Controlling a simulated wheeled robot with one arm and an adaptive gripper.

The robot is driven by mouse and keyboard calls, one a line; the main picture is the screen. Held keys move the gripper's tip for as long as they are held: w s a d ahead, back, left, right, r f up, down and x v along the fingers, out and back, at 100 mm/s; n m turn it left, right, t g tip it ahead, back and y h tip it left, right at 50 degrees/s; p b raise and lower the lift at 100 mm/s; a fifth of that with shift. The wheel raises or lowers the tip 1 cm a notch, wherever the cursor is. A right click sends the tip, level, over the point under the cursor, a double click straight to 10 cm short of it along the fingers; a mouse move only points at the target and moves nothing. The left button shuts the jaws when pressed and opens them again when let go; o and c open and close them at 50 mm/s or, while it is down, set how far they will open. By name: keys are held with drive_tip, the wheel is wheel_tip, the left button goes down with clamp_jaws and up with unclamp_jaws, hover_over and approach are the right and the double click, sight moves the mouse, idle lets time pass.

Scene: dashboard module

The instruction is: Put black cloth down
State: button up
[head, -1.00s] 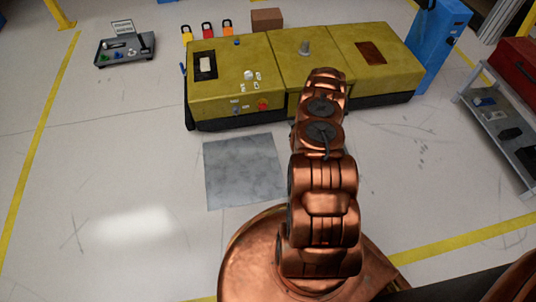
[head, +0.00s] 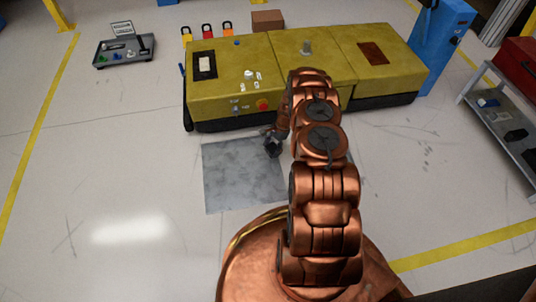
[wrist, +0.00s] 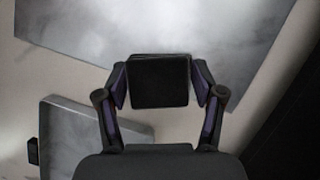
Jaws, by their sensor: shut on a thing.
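The black cloth (wrist: 159,81) shows in the wrist view as a flat dark square between my gripper's two fingers. My gripper (wrist: 160,85) is shut on it, one finger against each side. In the head view my gripper (head: 271,147) appears small and dark, to the left of my arm, over the right part of a grey square mat (head: 232,180) on the floor. The cloth cannot be made out there. How high it is above the floor is unclear.
A long yellow cabinet (head: 235,85) stands just behind the mat. A blue unit (head: 440,45) is at its right end. A grey shelf cart (head: 507,130) is at the right. A small tray of items (head: 125,50) lies far left. Floor left of the mat is clear.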

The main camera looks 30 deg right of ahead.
sight(267, 152)
drive_tip(key=shift+w+a, duration=0.25)
drive_tip(key=shift+a, duration=0.1)
drive_tip(key=shift+w+a+f+b, duration=0.2)
drive_tip(key=shift+f+b, duration=0.45)
drive_tip(key=shift+f, duration=0.25)
drive_tip(key=shift+w+a+f+b, duration=0.15)
drive_tip(key=shift+f+b, duration=0.45)
drive_tip(key=shift+f, duration=0.3)
drive_tip(key=shift+f, duration=0.15)
drive_tip(key=o, duration=1)
